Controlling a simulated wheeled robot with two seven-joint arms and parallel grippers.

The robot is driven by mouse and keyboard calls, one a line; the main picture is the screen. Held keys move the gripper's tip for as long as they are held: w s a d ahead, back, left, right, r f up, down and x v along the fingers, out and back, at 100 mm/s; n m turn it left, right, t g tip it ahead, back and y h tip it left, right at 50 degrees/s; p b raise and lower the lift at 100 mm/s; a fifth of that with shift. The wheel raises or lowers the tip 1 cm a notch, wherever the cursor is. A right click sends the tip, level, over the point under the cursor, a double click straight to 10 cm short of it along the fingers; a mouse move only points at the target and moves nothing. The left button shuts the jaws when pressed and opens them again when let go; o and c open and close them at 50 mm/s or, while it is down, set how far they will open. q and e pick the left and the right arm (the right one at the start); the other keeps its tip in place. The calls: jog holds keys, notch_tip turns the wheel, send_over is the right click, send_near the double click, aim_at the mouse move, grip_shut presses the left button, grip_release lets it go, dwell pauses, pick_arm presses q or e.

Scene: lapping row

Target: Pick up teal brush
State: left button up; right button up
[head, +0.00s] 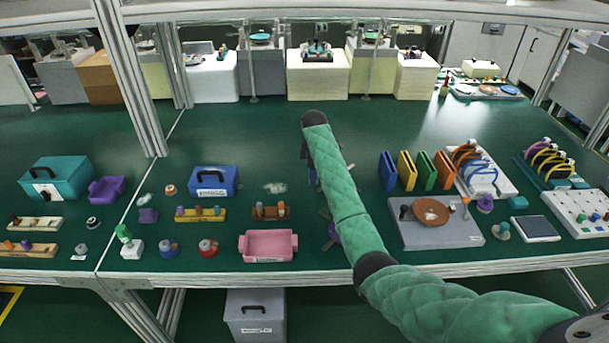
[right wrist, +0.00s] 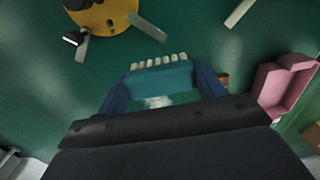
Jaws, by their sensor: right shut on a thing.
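The teal brush (right wrist: 168,80) shows in the right wrist view as a teal block with a row of pale bristles along its far edge. My right gripper (right wrist: 161,84) is shut on it, with one blue finger at each end of the block. In the head view my right gripper (head: 312,178) is mostly behind my green padded arm, over the middle of the green bench. The brush cannot be made out there. My left gripper is in neither view.
A pink tray (head: 268,245) lies near the bench's front edge, also in the right wrist view (right wrist: 272,88). A yellow disc (right wrist: 108,14) and pale strips lie beyond the brush. Coloured upright plates (head: 405,170) and a grey board (head: 455,238) stand right of my arm.

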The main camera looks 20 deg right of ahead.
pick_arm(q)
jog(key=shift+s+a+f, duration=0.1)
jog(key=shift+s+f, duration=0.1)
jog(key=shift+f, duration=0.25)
pick_arm(e)
jog(key=shift+s+d+r, duration=0.4)
jog(key=shift+s+r, duration=0.1)
jog(key=shift+s, duration=0.25)
jog(key=shift+s+d+r, duration=0.35)
jog(key=shift+s+r, duration=0.1)
jog(key=shift+s, duration=0.25)
jog(key=shift+s+d+r, duration=0.4)
jog(key=shift+s+r, duration=0.1)
jog(key=shift+s, duration=0.25)
